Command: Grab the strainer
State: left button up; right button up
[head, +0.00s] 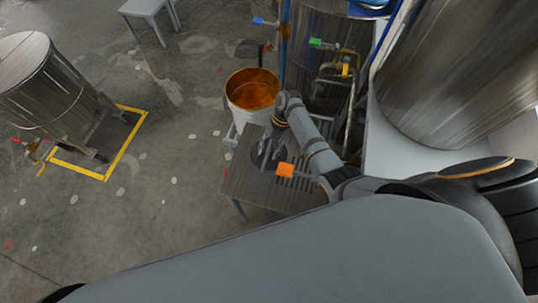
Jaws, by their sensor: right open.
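A grey slatted table (243,187) stands at the middle of the head view. A dark round shape (258,158) lies on its top, partly covered by my gripper; it may be the strainer, but it is too small and dark to be sure. My right arm reaches in from the right over the table. My right gripper (268,147) is open, above or beside the round shape; I cannot tell whether it touches it. My left gripper is not in view.
A white bucket with orange paint (234,110) stands just behind the table. Pipes with green and blue valve handles (316,43) and a large steel tank (450,65) crowd the right. A steel drum (45,85) stands at left by yellow floor marking. The floor between is open.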

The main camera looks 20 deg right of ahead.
jog(key=shift+f, duration=0.2)
dwell(0.3)
grip_shut()
dwell(0.5)
